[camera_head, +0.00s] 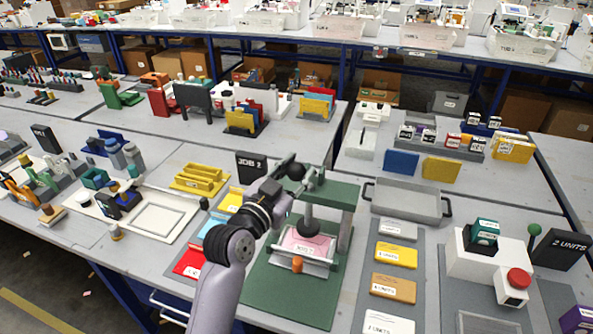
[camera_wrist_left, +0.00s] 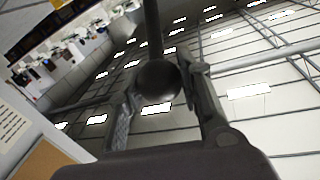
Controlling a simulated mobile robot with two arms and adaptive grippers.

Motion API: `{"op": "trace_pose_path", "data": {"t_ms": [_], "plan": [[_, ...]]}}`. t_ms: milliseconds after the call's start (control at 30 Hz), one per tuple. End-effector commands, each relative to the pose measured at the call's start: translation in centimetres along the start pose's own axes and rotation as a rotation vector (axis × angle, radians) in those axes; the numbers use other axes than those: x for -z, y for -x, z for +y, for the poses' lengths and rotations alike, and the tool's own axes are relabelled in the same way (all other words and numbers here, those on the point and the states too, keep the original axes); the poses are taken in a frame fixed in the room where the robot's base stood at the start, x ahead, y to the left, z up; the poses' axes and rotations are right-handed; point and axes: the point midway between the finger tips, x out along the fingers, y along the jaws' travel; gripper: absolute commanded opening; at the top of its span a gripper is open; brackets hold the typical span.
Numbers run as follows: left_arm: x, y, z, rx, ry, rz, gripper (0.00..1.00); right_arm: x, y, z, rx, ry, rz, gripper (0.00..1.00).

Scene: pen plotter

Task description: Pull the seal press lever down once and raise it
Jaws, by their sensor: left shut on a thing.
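The seal press has a green frame (camera_head: 333,193) on a green base (camera_head: 288,290), with a dark round stamp head (camera_head: 307,227) above a pink card (camera_head: 306,243) on its bed. Its lever ends in a black ball knob (camera_head: 296,172), close to the height of the frame's top. My left gripper (camera_head: 286,184) is at the knob, its arm coming from the front. In the left wrist view the knob (camera_wrist_left: 158,82) sits between the two fingers, which are shut on it, and the dark lever rod (camera_wrist_left: 152,30) runs up from it. My right gripper is not in view.
A grey tray (camera_head: 408,200) stands right of the press. Labelled cards (camera_head: 394,287) lie in a column nearer the front. A black sign (camera_head: 251,167) and yellow blocks (camera_head: 201,179) stand left of it. A red-button device (camera_head: 516,279) is farther right.

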Motion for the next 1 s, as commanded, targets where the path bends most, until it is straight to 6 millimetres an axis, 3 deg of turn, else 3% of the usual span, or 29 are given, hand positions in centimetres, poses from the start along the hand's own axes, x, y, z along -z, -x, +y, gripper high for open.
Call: {"op": "trace_pose_path", "data": {"t_ms": [167,367,800,1000], "plan": [[-0.4,0.1,0.1,0.001,-0.001,0.007,0.0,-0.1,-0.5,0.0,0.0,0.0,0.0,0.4],[-1.5,0.7,0.4,0.009,-0.012,0.05,0.0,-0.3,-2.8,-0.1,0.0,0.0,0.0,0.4],[-5.9,2.8,1.7,0.051,-0.058,0.266,0.0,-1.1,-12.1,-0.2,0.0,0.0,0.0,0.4],[-7.8,3.5,2.2,0.073,-0.08,0.377,0.0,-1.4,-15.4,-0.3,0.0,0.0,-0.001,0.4]]}}
